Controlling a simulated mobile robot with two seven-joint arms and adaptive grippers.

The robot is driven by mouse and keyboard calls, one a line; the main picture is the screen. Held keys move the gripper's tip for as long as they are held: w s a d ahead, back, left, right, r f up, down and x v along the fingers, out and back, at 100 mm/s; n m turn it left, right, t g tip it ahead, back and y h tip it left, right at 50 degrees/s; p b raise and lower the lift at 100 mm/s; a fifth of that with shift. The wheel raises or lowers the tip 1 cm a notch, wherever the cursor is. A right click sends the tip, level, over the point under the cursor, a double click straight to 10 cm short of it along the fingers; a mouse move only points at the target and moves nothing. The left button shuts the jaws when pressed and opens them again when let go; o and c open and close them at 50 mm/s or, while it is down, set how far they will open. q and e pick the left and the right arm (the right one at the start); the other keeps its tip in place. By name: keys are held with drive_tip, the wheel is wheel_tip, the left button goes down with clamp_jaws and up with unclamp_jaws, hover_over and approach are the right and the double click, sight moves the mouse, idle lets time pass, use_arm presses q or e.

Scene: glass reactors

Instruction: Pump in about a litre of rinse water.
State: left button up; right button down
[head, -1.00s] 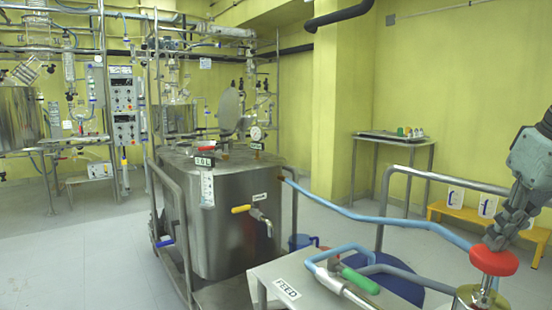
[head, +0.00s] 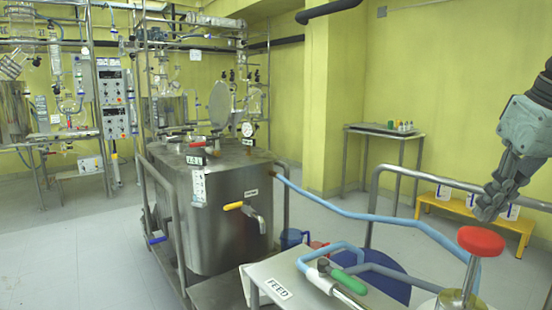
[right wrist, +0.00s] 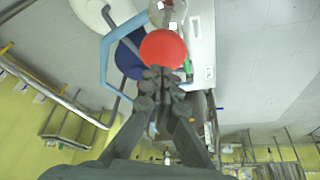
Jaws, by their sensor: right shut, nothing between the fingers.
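A red round knob (head: 481,241) tops a pale upright rod over a brass-coloured fitting (head: 462,300) at the lower right. It also shows in the right wrist view (right wrist: 163,48), just beyond my fingertips. My right gripper (head: 485,212) is shut and empty, just above the knob, with a small gap in the head view. A light blue hose (head: 375,216) runs from the steel tank (head: 230,215) towards the knob's stand. A table with a FEED label (head: 279,288) carries a green-handled valve (head: 347,280). My left gripper is not in view.
A steel rail (head: 455,183) runs behind the knob. A blue drum (head: 388,285) stands beside the FEED table. A yellow bench (head: 450,213) and a side table (head: 385,130) stand along the wall. The floor at left is clear.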

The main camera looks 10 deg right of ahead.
sight(484, 234)
drive_tip(key=shift+r, duration=0.1)
idle(0.4)
wheel_tip(484, 234, up, 6)
drive_tip(key=shift+f, duration=0.1)
idle(0.4)
